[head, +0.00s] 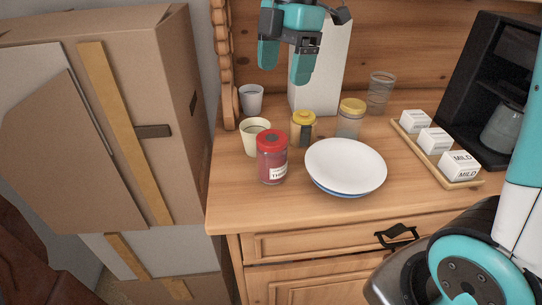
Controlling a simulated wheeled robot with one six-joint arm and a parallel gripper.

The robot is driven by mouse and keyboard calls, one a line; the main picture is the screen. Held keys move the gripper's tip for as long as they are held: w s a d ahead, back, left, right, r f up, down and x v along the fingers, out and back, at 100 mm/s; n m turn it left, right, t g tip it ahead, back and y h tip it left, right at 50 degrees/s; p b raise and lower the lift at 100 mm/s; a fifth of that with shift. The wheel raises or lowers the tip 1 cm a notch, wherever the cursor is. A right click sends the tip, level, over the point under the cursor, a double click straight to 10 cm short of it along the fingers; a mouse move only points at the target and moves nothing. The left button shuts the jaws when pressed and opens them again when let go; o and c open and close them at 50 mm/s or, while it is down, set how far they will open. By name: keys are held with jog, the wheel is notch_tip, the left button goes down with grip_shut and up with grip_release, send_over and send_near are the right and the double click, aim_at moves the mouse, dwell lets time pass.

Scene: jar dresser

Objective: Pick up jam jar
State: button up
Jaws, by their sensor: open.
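The likely jam jar (271,163) is a glass jar with dark red contents, a red lid and a white label. It stands upright near the front left of the wooden dresser top (290,209). Two yellow-lidded jars stand behind it: a darker one (303,131) and a pale one (349,121). My gripper (284,71) is open and empty, fingers pointing down. In the picture it is above and behind the jars, in front of a white box.
A white bowl (345,165) is close to the right of the red-lidded jar. A cream cup (255,136), white cup (251,99), glass (380,92) and white box (325,75) stand behind. A tray (469,183) of small boxes and a coffee machine (492,85) are at right.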

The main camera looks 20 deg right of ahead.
aim_at(273, 136)
jog(key=f, duration=0.3)
jog(key=a+f+p, duration=0.1)
jog(key=f, duration=0.3)
jog(key=f+p, duration=0.1)
jog(key=f, duration=0.3)
jog(key=shift+s+a+f, duration=0.15)
jog(key=shift+a+f, duration=0.1)
jog(key=shift+a, duration=0.15)
jog(key=shift+s+a+f+p, duration=0.1)
jog(key=shift+a+f+p, duration=0.2)
jog(key=shift+f, duration=0.6)
jog(key=shift+s+a+f+p, duration=0.1)
jog(key=shift+f+p, duration=0.25)
jog(key=shift+f, duration=0.55)
jog(key=shift+s+a+f+p, duration=0.15)
jog(key=shift+f+p, duration=0.2)
jog(key=shift+f, duration=0.55)
jog(key=shift+w, duration=0.1)
jog(key=c, duration=0.9)
